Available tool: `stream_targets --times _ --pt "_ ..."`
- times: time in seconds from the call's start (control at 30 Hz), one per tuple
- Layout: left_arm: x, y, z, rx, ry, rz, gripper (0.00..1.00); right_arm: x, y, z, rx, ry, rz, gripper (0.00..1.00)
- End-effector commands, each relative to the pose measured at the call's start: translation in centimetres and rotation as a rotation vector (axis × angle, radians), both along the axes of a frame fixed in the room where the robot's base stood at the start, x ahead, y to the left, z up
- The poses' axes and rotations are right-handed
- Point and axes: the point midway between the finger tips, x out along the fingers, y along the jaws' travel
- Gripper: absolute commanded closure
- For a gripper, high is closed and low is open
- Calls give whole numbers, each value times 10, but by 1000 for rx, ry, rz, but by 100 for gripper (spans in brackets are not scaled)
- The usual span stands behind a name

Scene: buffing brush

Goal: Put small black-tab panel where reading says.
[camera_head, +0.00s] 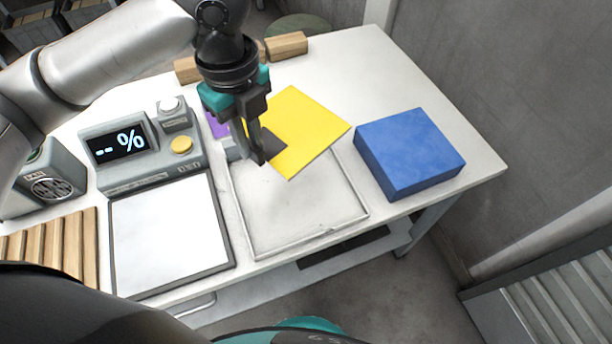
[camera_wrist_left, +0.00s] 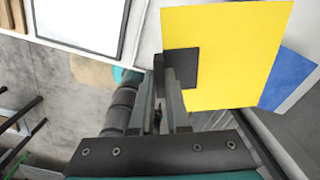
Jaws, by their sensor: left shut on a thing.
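A yellow panel (camera_head: 308,128) with a black tab (camera_head: 272,147) is held by my left gripper (camera_head: 258,150). The gripper is shut on the black tab at the panel's left edge. The panel is above the table, over the back part of a shallow light tray (camera_head: 300,212). In the left wrist view the yellow panel (camera_wrist_left: 225,50) and its black tab (camera_wrist_left: 183,68) show at the fingertips of the left gripper (camera_wrist_left: 165,75). A meter (camera_head: 140,150) with a display (camera_head: 118,143) reading "-- %" stands at the left, with a white plate (camera_head: 168,235) in front. My right gripper is not seen.
A blue block (camera_head: 408,152) stands right of the tray. Wooden blocks (camera_head: 286,46) lie at the back. A purple thing (camera_head: 216,126) is partly hidden behind the gripper. A slatted wooden rack (camera_head: 55,240) and a grey box with a round grille (camera_head: 50,180) are at the left.

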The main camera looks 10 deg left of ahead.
Motion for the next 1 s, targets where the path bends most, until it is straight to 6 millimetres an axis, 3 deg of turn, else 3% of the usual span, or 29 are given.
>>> stream_targets --times 0.17,0.5,0.63,0.87,1.0 --pt "-3 -1 -29 1 5 -17 100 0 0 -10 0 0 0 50" --pt "-3 -1 -118 0 4 -15 100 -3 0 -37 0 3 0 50" --pt "-2 -1 -137 -1 3 -16 100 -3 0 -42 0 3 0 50" --pt "-2 -1 -151 -1 1 -16 100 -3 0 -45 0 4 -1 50" --pt "-3 -1 -175 1 3 -15 100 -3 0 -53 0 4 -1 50"
